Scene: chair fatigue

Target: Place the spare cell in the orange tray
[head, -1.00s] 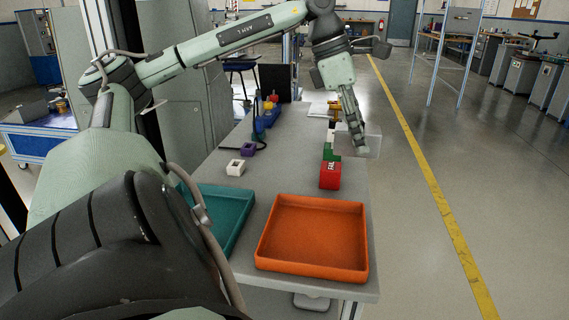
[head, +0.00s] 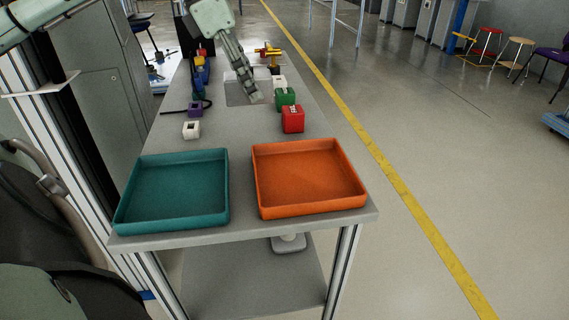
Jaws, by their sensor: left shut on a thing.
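The orange tray (head: 308,178) sits empty at the near right of the grey table. My left gripper (head: 255,97) is beyond it, over the middle of the table, left of the green block. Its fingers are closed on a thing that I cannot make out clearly. A pale, see-through panel (head: 236,92) shows beside the fingers; I cannot tell if it is held. I cannot pick out the spare cell by its looks. My right gripper is not in view.
An empty teal tray (head: 175,188) stands left of the orange one. A red block (head: 292,119), a green block (head: 285,98) and a white block (head: 279,82) line the right side. A small white square piece (head: 191,130) and a purple one (head: 195,110) lie left.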

